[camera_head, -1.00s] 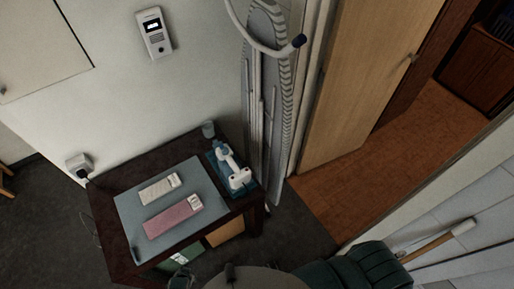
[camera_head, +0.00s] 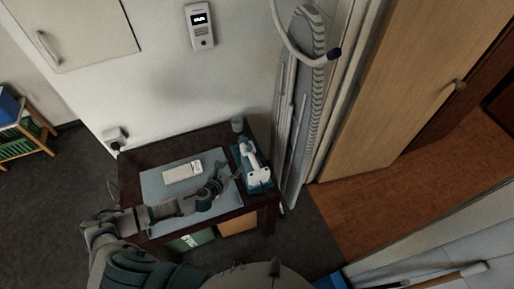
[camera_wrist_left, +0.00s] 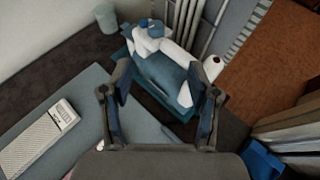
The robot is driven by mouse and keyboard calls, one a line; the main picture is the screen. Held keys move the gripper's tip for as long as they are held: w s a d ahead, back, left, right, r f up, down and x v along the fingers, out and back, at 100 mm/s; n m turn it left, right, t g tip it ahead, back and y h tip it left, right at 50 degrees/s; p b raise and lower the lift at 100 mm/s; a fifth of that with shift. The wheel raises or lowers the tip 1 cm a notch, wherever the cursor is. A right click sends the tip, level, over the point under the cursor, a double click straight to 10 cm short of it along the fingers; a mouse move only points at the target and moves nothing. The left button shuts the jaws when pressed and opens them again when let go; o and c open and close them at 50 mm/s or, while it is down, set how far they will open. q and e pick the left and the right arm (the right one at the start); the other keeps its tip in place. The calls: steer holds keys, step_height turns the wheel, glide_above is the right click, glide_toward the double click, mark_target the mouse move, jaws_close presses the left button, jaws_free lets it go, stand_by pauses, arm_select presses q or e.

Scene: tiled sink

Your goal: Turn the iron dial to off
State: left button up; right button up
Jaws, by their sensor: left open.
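The white and blue iron (camera_head: 254,172) rests on a teal base at the right side of the dark table. In the left wrist view, the iron (camera_wrist_left: 165,72) lies ahead, beyond the fingertips. I cannot make out its dial or setting. My left gripper (camera_head: 232,177) is open and empty, just left of the iron in the head view. In the left wrist view, the two fingers of this gripper (camera_wrist_left: 163,90) are spread apart, with part of the iron's body showing between them. Whether a finger touches the iron cannot be told. My right gripper is out of view.
A grey mat (camera_head: 152,182) covers much of the table and bears a white labelled box (camera_head: 183,171). A glass (camera_head: 237,124) stands behind the iron. An ironing board (camera_head: 303,95) leans against the wall at the right. A wall socket with a plug (camera_head: 116,138) is at the left.

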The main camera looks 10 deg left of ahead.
arm_select(q)
glide_toward(248, 147)
steer(key=x, duration=0.2)
steer(key=b+x, duration=0.1)
steer(key=x, duration=0.2)
steer(key=shift+w+a+f, duration=0.2)
steer(key=shift+w+f, duration=0.05)
steer(key=w, duration=0.1)
steer(key=w+d+f, duration=0.1)
steer(key=w, duration=0.1)
steer(key=shift+d+b, duration=0.3)
steer(key=shift+w+d+f, duration=0.1)
steer(key=shift+w+d, duration=0.1)
steer(key=shift+a, duration=0.5)
steer(key=c, duration=1)
jaws_close()
steer(key=shift+d, duration=0.25)
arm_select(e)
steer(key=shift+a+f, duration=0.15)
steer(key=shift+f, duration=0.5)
